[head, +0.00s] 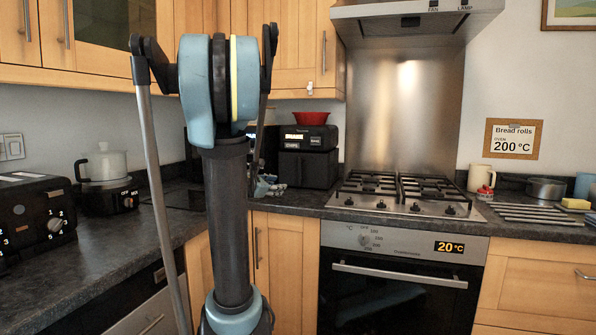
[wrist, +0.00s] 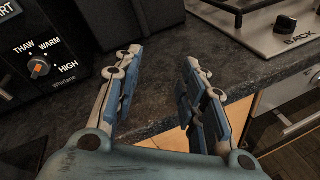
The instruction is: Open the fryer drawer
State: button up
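The fryer (head: 290,134) is a black box with a lit display, on the counter left of the hob in the head view. Its drawer (head: 308,170) is the lower front part and looks shut. My gripper (head: 268,187) shows in the head view as a small blue-grey shape just left of the fryer, partly hidden behind my arm. In the wrist view my gripper (wrist: 161,62) is open, with nothing between its two fingers. A dark box front stands just beyond the fingertips there; I cannot tell for sure that it is the fryer.
A red bowl (head: 311,118) sits on the fryer. A black appliance with a dial (wrist: 39,69) stands left of my gripper. The gas hob (head: 405,193) is to the right, above the oven (head: 395,290).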

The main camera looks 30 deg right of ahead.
jog(key=w+d+r+n+t+h, duration=0.2)
jog(key=w+d+r+n, duration=0.1)
jog(key=w+d+n, duration=0.2)
jog(key=n, duration=0.1)
send_over(299, 179)
jog(key=w, duration=0.1)
jog(key=shift+d+r, duration=0.1)
jog(key=shift+d, duration=0.25)
jog(key=shift+c, duration=0.3)
grip_shut()
